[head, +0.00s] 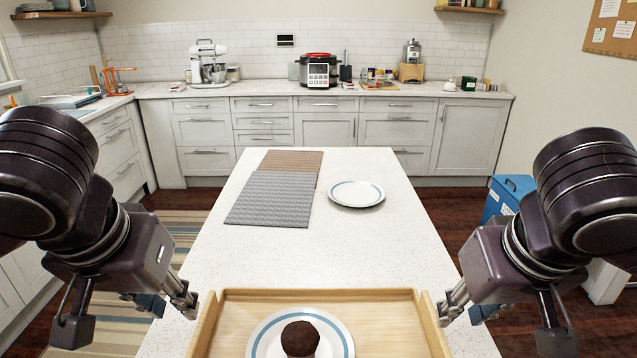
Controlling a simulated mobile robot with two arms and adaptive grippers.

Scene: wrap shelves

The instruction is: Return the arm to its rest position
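My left gripper (127,310) is at the lower left of the head view, beside the left edge of the white island. Its fingers are spread apart, with nothing between them. My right gripper (506,314) is at the lower right, beside the island's right edge. Its fingers are also spread and hold nothing. Both arms are bent at the sides of the view, roughly mirroring each other.
The tray sits on the white island (365,250), holding a blue-rimmed plate (258,343) with a round brown item (300,339). Farther back lie an empty plate (357,193), a grey mat (270,200) and a brown mat (290,162). A blue bin (508,197) stands right.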

